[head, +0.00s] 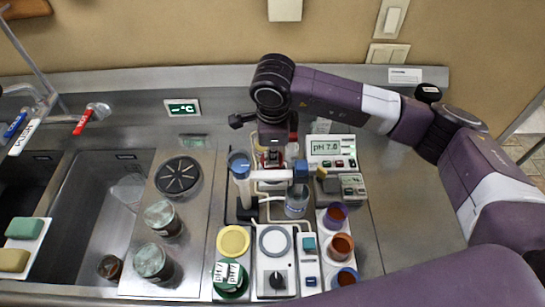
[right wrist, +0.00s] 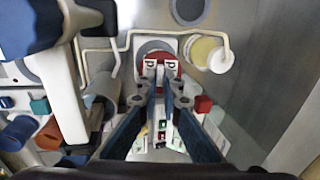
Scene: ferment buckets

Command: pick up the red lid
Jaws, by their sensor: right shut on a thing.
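The red lid (right wrist: 161,55) shows in the right wrist view at the tips of my right gripper (right wrist: 160,70). The gripper's two pale fingertips are close together on it and hide part of it. In the head view my right gripper (head: 272,160) points down over the back middle of the counter, behind a white and blue stand. There the lid is mostly hidden by the gripper and the stand, and I cannot tell whether it is clear of what lies below. My left gripper is not in view.
The white stand with a blue top (head: 241,167) is close in front of the gripper. A pH meter (head: 331,148) is on its right. Several jars and cups stand nearer the front, including a yellow-topped one (head: 233,241). A sink (head: 105,215) lies left. The steel right of the cups is clear.

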